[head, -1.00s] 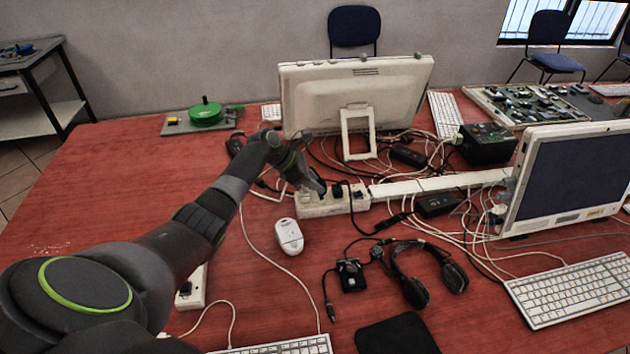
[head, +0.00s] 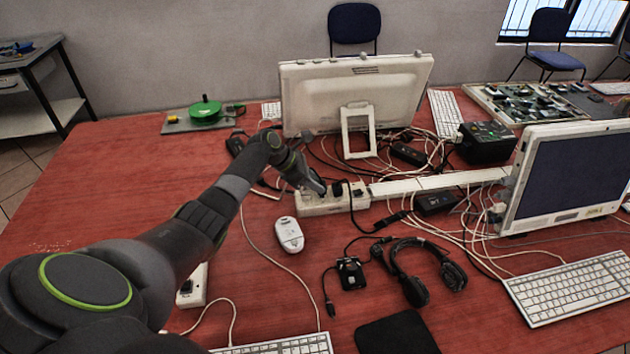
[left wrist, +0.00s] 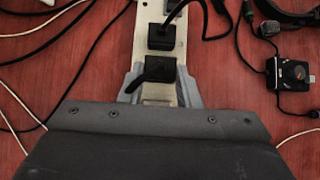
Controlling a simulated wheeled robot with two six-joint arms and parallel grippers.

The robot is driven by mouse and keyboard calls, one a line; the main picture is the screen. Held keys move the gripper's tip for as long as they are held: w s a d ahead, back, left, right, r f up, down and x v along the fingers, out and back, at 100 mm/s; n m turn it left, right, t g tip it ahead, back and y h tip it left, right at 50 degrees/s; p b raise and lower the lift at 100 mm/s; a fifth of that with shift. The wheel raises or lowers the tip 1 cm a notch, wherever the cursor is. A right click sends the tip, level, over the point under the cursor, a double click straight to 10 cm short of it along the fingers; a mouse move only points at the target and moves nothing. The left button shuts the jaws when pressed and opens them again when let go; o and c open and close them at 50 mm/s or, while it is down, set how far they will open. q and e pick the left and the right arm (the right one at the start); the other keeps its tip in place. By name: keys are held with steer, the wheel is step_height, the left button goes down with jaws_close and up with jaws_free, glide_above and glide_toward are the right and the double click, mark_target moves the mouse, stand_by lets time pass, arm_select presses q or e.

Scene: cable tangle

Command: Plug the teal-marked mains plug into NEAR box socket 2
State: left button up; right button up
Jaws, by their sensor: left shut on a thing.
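A white socket box (head: 318,206) lies mid-table below the back monitor, with black plugs in its top. My left gripper (head: 318,191) is low over the left part of this box. In the left wrist view my left gripper (left wrist: 160,84) is shut on a black plug (left wrist: 159,71), a finger on each side. The plug is over the white box (left wrist: 145,38); I cannot tell how deeply it sits. No teal mark shows. Another black plug (left wrist: 161,37) stands just beyond it in the box. My right gripper is not in view.
A second white box (head: 198,284) lies at the front left, partly hidden by my arm. A white mouse (head: 289,235), headphones (head: 430,272) and a small black device (head: 350,272) lie nearby. Loose cables crowd the area right of the box.

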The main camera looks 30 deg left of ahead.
arm_select(q)
steer(key=shift+f, duration=0.9)
steer(key=o, duration=1.1)
steer(key=shift+o, duration=0.2)
steer(key=shift+r, duration=0.1)
steer(key=v, duration=1.7)
steer(key=shift+s+a, duration=0.15)
